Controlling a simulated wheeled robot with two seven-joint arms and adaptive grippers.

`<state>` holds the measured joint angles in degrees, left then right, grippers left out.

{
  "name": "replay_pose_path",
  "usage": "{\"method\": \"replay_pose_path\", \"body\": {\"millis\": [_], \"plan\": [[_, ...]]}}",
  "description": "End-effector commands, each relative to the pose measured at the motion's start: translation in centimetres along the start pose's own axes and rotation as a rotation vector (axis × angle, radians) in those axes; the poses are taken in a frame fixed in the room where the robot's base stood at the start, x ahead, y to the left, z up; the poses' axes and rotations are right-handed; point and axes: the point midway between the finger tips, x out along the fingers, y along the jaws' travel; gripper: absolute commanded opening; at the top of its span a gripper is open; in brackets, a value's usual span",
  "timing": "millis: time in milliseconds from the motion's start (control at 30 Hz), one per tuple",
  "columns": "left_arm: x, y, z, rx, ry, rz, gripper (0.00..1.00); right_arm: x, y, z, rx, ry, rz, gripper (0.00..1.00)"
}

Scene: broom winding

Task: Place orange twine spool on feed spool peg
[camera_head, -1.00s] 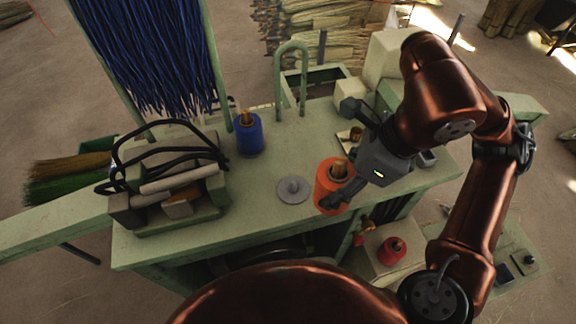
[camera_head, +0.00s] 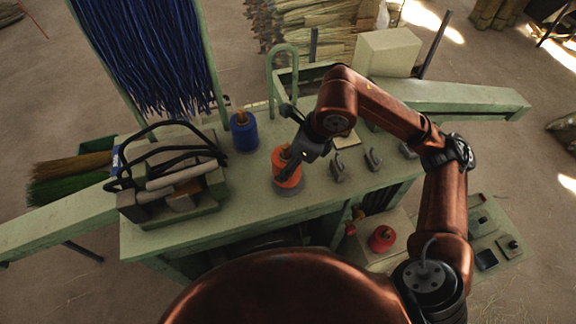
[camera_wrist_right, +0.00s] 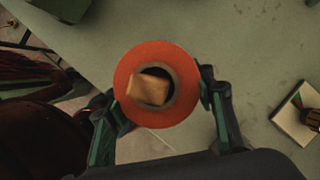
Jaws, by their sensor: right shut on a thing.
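The orange twine spool (camera_head: 288,173), with a tan piece at its top, stands upright over the grey disc base (camera_head: 289,191) of the feed spool peg on the green table. The disc's rim shows under the spool; the peg itself is hidden. I cannot tell whether the spool rests fully on the disc. My right gripper (camera_head: 291,163) is shut on the spool, reaching in from the right. In the right wrist view the spool (camera_wrist_right: 130,83) shows from above, with my right gripper's fingers (camera_wrist_right: 158,96) on either side. My left gripper is not in view.
A blue spool (camera_head: 244,133) stands behind and left of the orange one. A boxy unit with black hoses (camera_head: 170,185) fills the table's left. A green arch (camera_head: 270,82) stands behind. Small grey hooks (camera_head: 373,159) stand at the right. A red spool (camera_head: 382,238) sits lower down.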

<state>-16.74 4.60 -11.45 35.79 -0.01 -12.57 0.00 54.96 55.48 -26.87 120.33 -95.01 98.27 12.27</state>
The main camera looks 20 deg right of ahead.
Motion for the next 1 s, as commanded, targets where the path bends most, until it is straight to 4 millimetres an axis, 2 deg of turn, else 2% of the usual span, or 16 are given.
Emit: {"method": "replay_pose_path", "body": {"millis": [33, 100, 267, 600, 633, 867, 1000], "plan": [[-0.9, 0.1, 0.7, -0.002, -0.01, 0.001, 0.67, 0.4, 0.1, -0.3, 0.001, 0.003, 0.004, 0.18], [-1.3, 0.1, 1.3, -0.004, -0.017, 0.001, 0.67, 1.1, 0.1, -0.6, 0.001, 0.001, 0.003, 0.18], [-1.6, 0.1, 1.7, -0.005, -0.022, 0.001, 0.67, 2.0, 0.1, -1.0, -0.001, 0.0, 0.0, 0.18], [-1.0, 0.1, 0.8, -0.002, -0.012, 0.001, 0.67, 2.4, 0.1, -1.1, -0.001, 0.0, 0.0, 0.18], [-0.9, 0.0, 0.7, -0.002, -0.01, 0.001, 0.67, 2.4, 0.1, -1.1, -0.001, 0.001, 0.0, 0.5], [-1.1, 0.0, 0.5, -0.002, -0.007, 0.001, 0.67, 2.3, 0.1, -1.1, -0.001, 0.001, 0.0, 0.66], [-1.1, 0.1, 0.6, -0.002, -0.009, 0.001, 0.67, 2.3, 0.1, -1.1, -0.001, 0.001, 0.0, 0.67]]}}
